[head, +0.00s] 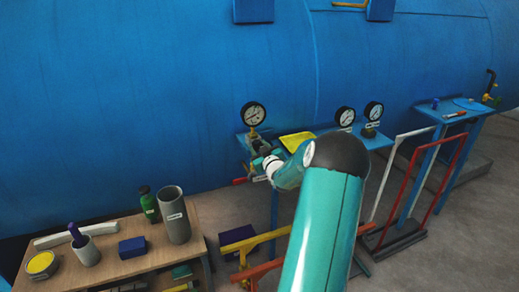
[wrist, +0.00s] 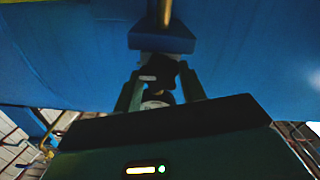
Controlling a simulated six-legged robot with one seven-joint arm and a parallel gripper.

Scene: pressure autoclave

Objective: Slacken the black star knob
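The black star knob (wrist: 160,70) shows dark in the wrist view, just below a blue block with a brass-coloured stem above it. My gripper (wrist: 160,76) has one green finger on each side of the knob. The knob fills the space between the fingertips, and I see no clear gap. A pale round part lies below the knob between the fingers. In the head view my gripper (head: 262,149) is at the blue shelf by the left gauge, and my arm and the small parts there hide the knob's outline.
A pressure gauge (head: 253,114) stands right behind my gripper, with two more gauges to the right. A yellow tray (head: 297,141) lies on the shelf close by. A wooden bench (head: 205,240) with containers is at lower left. Red and white rails (head: 447,180) stand at right.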

